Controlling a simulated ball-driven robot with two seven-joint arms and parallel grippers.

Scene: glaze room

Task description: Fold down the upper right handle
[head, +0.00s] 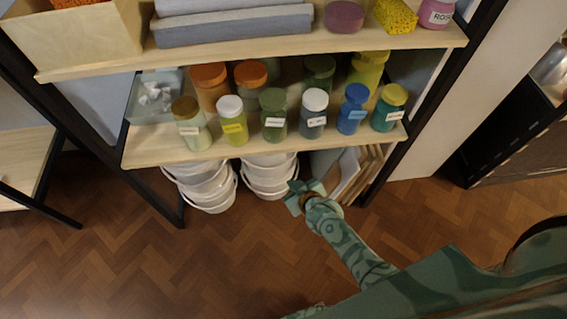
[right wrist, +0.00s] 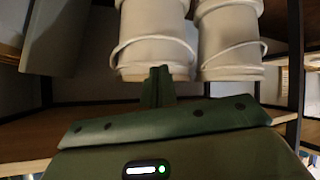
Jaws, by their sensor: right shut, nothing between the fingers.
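Two stacks of white buckets stand side by side under the lower shelf, the left stack (head: 205,185) and the right stack (head: 268,175). Thin white handles curve across their fronts. In the head view I cannot tell the upper handle of the right stack clearly from the others. The right wrist view shows two bucket stacks close up, one near the middle (right wrist: 155,25) and one to its right (right wrist: 230,30), each with a handle arc. My right gripper (head: 296,190) is shut and empty, just right of the right stack; its closed fingers (right wrist: 160,73) show before the buckets. My left gripper is not in view.
The lower shelf (head: 255,148) above the buckets holds several labelled jars and a grey tray (head: 153,108). Boards (head: 352,175) lean to the right of the buckets. Dark shelf posts stand at both sides. The wooden floor (head: 220,260) in front is clear.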

